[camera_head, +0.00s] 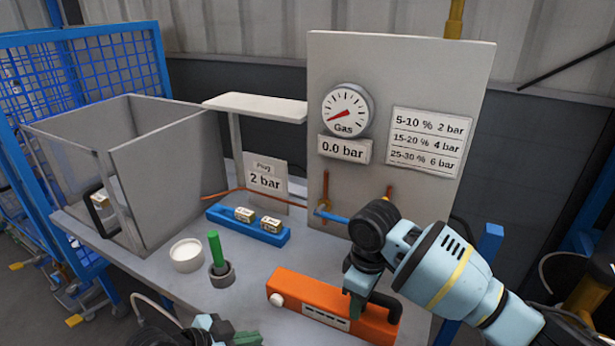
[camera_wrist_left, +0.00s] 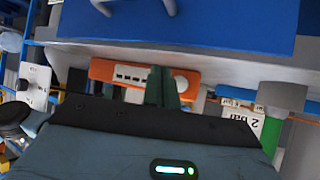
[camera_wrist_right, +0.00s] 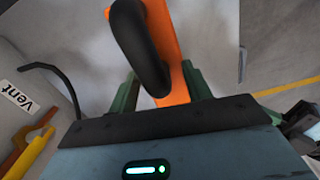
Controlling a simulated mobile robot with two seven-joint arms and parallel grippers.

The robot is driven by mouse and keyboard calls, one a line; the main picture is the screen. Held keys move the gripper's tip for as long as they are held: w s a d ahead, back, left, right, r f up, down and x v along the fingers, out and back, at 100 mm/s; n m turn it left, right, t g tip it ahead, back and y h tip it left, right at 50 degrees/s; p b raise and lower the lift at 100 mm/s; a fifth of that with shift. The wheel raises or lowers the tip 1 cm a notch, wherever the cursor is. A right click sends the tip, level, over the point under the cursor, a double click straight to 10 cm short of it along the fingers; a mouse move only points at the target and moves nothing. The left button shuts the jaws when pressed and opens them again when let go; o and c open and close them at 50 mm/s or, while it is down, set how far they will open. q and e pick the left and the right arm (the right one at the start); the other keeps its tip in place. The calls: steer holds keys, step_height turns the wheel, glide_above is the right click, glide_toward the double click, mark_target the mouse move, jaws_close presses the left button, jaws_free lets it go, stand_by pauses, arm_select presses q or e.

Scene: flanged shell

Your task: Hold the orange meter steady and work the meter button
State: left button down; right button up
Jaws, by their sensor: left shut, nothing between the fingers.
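The orange meter (camera_head: 335,304) lies on the bench near its front edge, with a white round button (camera_head: 277,300) on its left end and a pale panel on its front. My right gripper (camera_head: 360,290) is over the meter's right end. In the right wrist view its fingers (camera_wrist_right: 162,88) stand apart on either side of the orange body and the black handle (camera_wrist_right: 138,45), with a gap showing on the left. My left gripper (camera_head: 230,337) is shut and empty at the bottom edge. In the left wrist view its fingertips (camera_wrist_left: 163,82) overlap the meter (camera_wrist_left: 118,76), beside the button (camera_wrist_left: 180,86).
A green stick (camera_head: 215,248) stands in a grey holder beside a white cup (camera_head: 186,256). A blue tray (camera_head: 249,228) holds small blocks behind the meter. A panel (camera_head: 400,70) with a gas gauge (camera_head: 348,110) stands behind, and a grey-walled box (camera_head: 165,180) is at left.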

steer(key=shift+r, duration=0.1)
step_height(320, 180, up, 12)
stand_by(0.6)
